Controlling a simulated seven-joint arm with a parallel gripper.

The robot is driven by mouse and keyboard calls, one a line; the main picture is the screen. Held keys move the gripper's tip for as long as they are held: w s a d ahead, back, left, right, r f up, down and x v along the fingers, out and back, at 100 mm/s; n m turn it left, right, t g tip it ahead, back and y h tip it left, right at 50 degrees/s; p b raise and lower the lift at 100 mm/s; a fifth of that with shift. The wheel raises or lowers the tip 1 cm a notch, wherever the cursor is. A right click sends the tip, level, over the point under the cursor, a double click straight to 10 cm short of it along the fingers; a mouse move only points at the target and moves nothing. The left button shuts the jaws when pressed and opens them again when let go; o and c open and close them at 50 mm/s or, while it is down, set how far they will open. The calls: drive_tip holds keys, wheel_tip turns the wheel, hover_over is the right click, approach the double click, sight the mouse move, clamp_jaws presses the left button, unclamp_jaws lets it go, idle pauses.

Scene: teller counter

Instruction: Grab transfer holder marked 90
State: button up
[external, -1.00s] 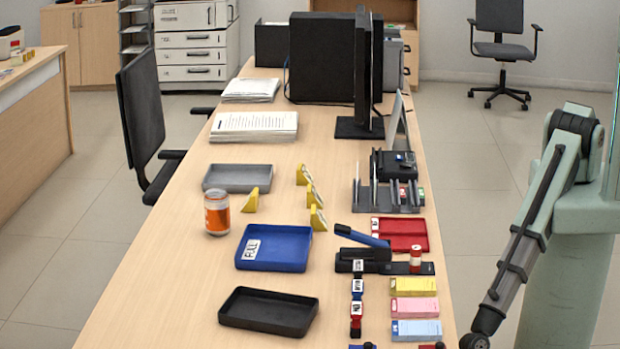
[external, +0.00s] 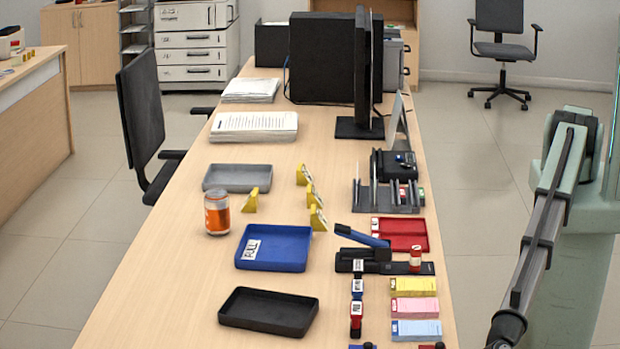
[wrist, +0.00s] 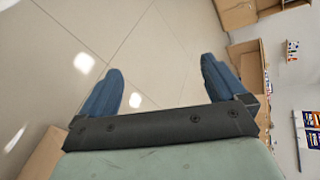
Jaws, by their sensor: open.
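Several small yellow wedge-shaped holders stand on the counter in the external view: one at the back (external: 303,174), one in the middle (external: 313,193), one nearer (external: 318,218), and one apart to the left (external: 250,201). The three in the row have pale label faces. I cannot read any marking, so I cannot tell which one is marked 90. My gripper (wrist: 161,68) shows in the wrist view with its two blue fingers spread and nothing between them. It faces the tiled floor, away from the holders. It is outside the external view.
A monitor (external: 362,70) stands farther back.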

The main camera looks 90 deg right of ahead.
drive_tip(key=w+r+n, duration=0.1)
drive_tip(key=w+r, duration=0.2)
drive_tip(key=r, duration=0.6)
drive_tip(key=w+r+n, duration=0.2)
drive_tip(key=w+r, duration=0.1)
drive_tip(key=r, duration=0.6)
drive_tip(key=w+d+r+n, duration=0.2)
drive_tip(key=w+d+r, duration=0.25)
drive_tip(key=r, duration=0.25)
drive_tip(key=w+d+r+n, duration=0.1)
drive_tip(key=w+d+r, duration=0.2)
drive_tip(key=d+r, duration=0.25)
drive_tip(key=w+d+n+h, duration=0.2)
drive_tip(key=w+d+h, duration=0.1)
drive_tip(key=w+d, duration=1)
drive_tip(key=m+g+h, duration=0.2)
drive_tip(key=h, duration=0.8)
hover_over(317, 211)
wheel_tip(317, 211, down, 6)
drive_tip(key=f, duration=0.7)
drive_tip(key=shift+w+d+f, duration=0.2)
drive_tip(key=shift+f, duration=0.2)
drive_tip(key=shift+s+a+f, duration=0.1)
drive_tip(key=shift+f, duration=1.25)
drive_tip(key=shift+s+a+f, duration=0.1)
drive_tip(key=shift+f, duration=1.2)
drive_tip(key=c, duration=1.1)
